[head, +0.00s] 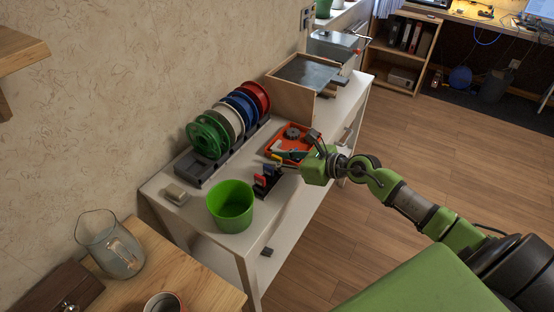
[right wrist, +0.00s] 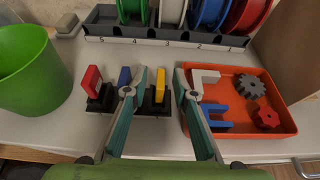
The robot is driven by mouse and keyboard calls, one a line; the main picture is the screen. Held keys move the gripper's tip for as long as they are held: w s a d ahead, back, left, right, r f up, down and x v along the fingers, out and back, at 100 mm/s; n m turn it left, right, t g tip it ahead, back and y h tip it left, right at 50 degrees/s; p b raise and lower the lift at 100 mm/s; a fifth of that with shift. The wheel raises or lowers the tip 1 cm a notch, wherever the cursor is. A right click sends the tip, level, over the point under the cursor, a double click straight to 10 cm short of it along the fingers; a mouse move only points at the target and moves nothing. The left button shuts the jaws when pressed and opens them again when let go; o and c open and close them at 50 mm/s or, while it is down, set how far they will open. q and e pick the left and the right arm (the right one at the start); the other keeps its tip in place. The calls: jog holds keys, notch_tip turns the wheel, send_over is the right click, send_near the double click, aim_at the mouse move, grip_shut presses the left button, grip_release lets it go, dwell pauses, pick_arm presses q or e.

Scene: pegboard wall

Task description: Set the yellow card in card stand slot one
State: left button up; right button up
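The yellow card (right wrist: 160,85) stands upright in a black holder on the white table, in the right wrist view. A blue card (right wrist: 125,77) and a red card (right wrist: 91,78) stand to its left in dark holders (right wrist: 103,103). I cannot tell which slot is slot one. My right gripper (right wrist: 161,74) is open, its two teal fingers apart, with the yellow card showing between them and no finger visibly touching it. The left finger partly hides the blue card. In the head view my right gripper (head: 286,160) is low over the table beside the cards. My left gripper is not in view.
An orange tray (right wrist: 285,120) with a grey gear, a red knob and blue and white parts lies close right of the gripper. A green bucket (right wrist: 28,75) stands left. A rack of spools (head: 215,172) stands behind, and a wooden box (head: 290,100) farther along.

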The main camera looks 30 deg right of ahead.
jog(key=v, duration=1.2)
dwell(0.3)
dwell(0.4)
